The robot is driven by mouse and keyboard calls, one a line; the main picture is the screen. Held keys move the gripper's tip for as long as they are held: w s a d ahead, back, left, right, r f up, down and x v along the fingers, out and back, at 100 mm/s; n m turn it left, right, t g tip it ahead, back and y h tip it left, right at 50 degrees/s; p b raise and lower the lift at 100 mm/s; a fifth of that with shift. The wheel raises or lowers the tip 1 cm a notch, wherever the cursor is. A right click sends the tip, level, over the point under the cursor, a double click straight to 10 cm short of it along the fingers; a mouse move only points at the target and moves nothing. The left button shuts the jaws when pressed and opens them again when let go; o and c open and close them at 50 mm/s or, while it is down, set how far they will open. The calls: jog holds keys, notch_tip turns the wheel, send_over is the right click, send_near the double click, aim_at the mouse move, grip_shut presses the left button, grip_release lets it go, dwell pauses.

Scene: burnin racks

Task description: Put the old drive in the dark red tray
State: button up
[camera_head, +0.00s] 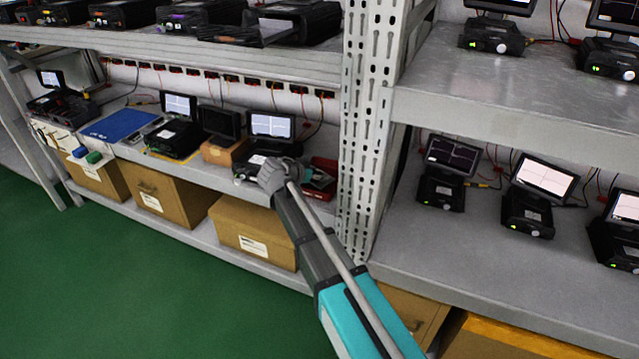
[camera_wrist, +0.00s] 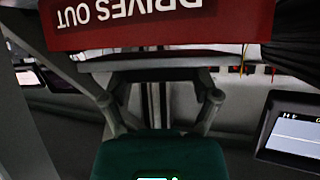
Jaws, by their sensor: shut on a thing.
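The dark red tray (camera_head: 326,164) stands on the middle shelf at the left side of the perforated upright in the head view. In the wrist view its red face (camera_wrist: 150,22), with the upside-down words "DRIVES OUT", fills the top. My gripper (camera_wrist: 160,133) is shut on a dark green drive (camera_wrist: 122,157), which shows at the bottom of the wrist view with a small lit green and white mark. In the head view my gripper (camera_head: 300,174) is beside the tray, and the drive is mostly hidden. I cannot tell whether the drive is over or inside the tray.
A test unit with a lit screen (camera_head: 271,125) stands just left of my gripper; a screen (camera_wrist: 293,135) is close at right in the wrist view. The upright (camera_head: 366,120) is close on the right. A blue mat (camera_head: 115,125) lies farther left. Cardboard boxes (camera_head: 252,232) fill the lower shelf.

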aim_at(312, 182)
jog(key=shift+w+d+f+b, duration=0.2)
jog(key=shift+f+b, duration=0.1)
jog(key=shift+f, duration=0.25)
jog(key=shift+s+f+b, duration=0.1)
jog(key=shift+f+b, duration=0.2)
jog(key=shift+b, duration=0.1)
jog(key=shift+c, duration=0.4)
jog(key=shift+f+b, duration=0.85)
jog(key=shift+f, duration=0.05)
jog(key=o, duration=1.1)
jog(key=shift+a, duration=0.1)
jog(key=shift+s+r, duration=0.1)
